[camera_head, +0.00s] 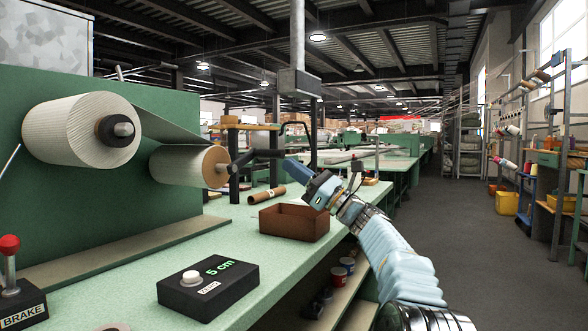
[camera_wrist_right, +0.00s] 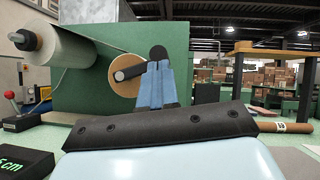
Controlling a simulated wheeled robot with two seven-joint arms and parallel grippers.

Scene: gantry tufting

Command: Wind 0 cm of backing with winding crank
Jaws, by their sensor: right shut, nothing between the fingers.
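The winding crank (camera_head: 262,154) is a dark arm and handle on the front of the take-up roll (camera_head: 185,165), which is mounted on the green panel. In the right wrist view the crank (camera_wrist_right: 130,73) also shows, with its round dark end just above my fingertips. My right gripper (camera_head: 290,167) has blue fingers, shut and empty, a little right of the crank handle; the fingers (camera_wrist_right: 162,64) overlap the crank's end in the wrist view, and contact cannot be told. The black counter box (camera_head: 208,285) reads 5 cm and has a white ZERO button (camera_head: 191,277). My left gripper is not in view.
A larger supply roll (camera_head: 82,130) feeds backing toward the take-up roll. A red-knobbed BRAKE lever (camera_head: 10,262) stands at the left. A brown open box (camera_head: 295,222) and a cardboard tube (camera_head: 267,195) lie on the pale green table near my right arm.

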